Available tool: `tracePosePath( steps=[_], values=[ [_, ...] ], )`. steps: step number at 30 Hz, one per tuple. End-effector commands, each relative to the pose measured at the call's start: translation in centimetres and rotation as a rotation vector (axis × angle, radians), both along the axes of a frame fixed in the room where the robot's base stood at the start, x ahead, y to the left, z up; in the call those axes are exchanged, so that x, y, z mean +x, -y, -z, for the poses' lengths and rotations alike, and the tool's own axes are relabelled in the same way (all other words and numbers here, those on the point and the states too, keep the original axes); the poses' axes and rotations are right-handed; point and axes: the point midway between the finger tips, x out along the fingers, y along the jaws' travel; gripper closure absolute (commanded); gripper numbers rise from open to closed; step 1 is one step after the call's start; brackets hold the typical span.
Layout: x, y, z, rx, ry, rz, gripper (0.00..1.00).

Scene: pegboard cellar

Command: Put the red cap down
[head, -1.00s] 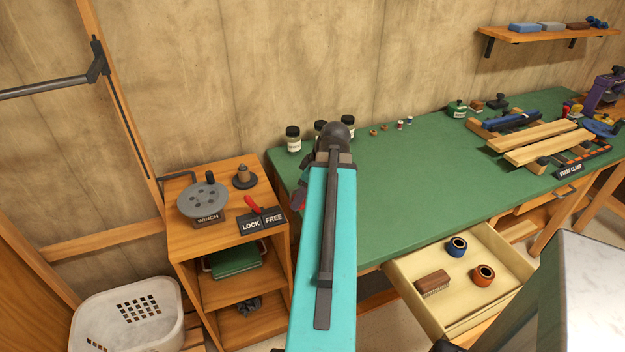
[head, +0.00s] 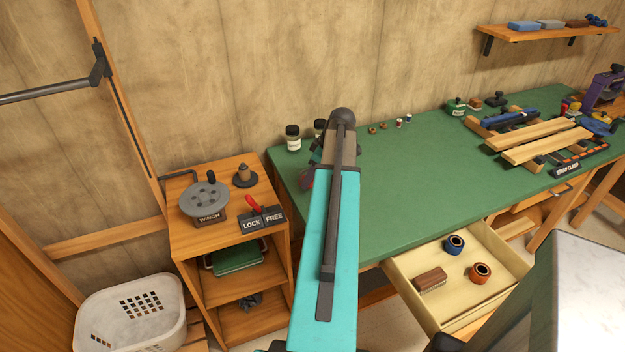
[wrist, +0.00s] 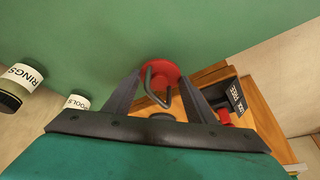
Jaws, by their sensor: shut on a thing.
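The red cap (wrist: 163,68) shows in the wrist view as a round red disc with a bent grey wire handle on it. My gripper (wrist: 158,80) is shut on the cap, which sits between its two dark fingers. Behind the cap is the green bench top (wrist: 90,40), near its edge; I cannot tell whether the cap touches it.
Several jars, one of them a white jar (head: 293,138), stand at the bench's back left. A wooden cabinet (head: 220,245) with a winch (head: 204,200) and lock/free switch (head: 262,219) is left of the bench. An open drawer (head: 410,300) juts out in front. The bench's middle is clear.

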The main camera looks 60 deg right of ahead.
Motion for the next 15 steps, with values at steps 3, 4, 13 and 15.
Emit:
tracePosePath(
  steps=[3,4,13,15],
  values=[
    [0.25,0.82,0.00,0.000,0.000,0.000,0.71],
    [0.27,0.90,0.02,0.000,0.000,0.000,0.71],
    [0.27,0.92,0.09,-0.001,0.000,0.000,0.71],
    [0.28,0.91,0.10,-0.001,0.000,0.000,0.71]
  ],
)
